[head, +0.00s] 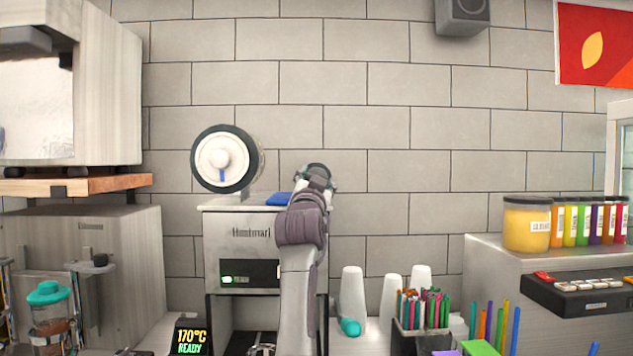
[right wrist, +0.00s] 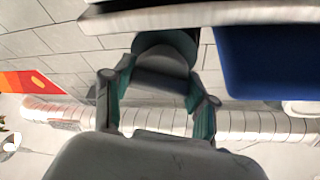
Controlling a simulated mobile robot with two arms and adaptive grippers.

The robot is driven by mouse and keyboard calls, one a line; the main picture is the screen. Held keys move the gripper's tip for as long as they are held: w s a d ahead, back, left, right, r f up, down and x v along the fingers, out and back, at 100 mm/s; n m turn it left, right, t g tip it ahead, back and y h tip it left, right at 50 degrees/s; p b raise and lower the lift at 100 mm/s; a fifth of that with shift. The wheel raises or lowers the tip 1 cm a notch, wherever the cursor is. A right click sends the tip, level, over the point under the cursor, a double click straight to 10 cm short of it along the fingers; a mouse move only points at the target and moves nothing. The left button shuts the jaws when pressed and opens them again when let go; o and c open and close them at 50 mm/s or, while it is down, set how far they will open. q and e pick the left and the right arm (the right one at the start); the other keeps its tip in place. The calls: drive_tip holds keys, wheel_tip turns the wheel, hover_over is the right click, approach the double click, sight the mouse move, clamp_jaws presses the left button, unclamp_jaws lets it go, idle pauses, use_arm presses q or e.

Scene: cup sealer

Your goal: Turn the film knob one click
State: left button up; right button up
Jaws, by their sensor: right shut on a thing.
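The cup sealer (head: 238,232) stands at the centre of the head view, with a green light on its front panel. In the head view the gripper hides the knob. My left gripper is not in view.
A blue part (head: 278,198) lies on the sealer's top, close to my right gripper. White cups (head: 352,290) and a straw holder (head: 421,338) stand right of my arm. A readout (head: 190,338) shows 170°C READY. The wall above the sealer is clear.

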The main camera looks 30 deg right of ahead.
drive_tip(key=shift+w+f+m+g, duration=0.15)
drive_tip(key=shift+m+g, duration=0.15)
drive_tip(key=shift+m, duration=0.5)
drive_tip(key=o, duration=0.8)
drive_tip(key=shift+o, duration=0.4)
drive_tip(key=v, duration=0.7)
drive_tip(key=shift+s+a, duration=0.2)
